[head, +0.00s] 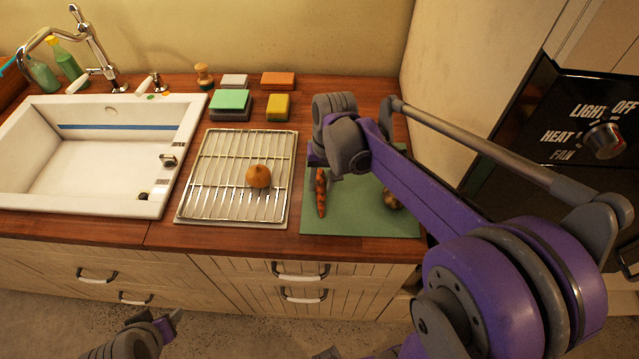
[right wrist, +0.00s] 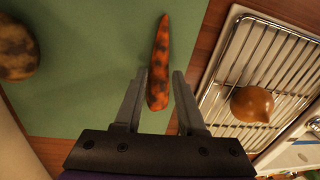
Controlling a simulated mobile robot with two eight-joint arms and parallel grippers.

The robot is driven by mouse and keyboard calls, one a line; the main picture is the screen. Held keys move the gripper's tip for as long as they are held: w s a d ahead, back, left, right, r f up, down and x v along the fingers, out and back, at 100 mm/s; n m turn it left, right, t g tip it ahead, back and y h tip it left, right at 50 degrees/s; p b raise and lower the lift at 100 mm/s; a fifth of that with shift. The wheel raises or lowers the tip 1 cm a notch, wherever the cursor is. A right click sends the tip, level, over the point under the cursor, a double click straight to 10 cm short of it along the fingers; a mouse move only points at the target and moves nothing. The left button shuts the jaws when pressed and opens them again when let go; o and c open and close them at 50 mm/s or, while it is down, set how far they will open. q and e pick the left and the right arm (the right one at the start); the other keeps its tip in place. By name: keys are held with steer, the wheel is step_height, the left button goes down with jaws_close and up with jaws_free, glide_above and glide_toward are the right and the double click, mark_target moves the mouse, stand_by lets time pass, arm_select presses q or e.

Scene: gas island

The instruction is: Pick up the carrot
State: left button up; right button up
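The carrot (head: 321,193) is orange with dark patches and lies on the green cutting board (head: 345,222). In the right wrist view the carrot (right wrist: 160,62) points away from the gripper, its thick end between the fingertips. My right gripper (right wrist: 158,85) is open, with a gap on each side of the carrot. In the head view my right arm hides the fingers of that gripper and part of the board. My left gripper (head: 172,322) is low at the bottom left, away from the counter; its fingers are too small to judge.
An onion (head: 258,177) sits on the wire rack (head: 212,205) left of the board. A potato (right wrist: 14,52) lies on the board beside the carrot. A white sink (head: 85,190) is at the left, and several sponges (head: 229,105) lie at the back.

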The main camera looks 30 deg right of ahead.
step_height(320, 180, down, 2)
jaws_close()
stand_by(0.3)
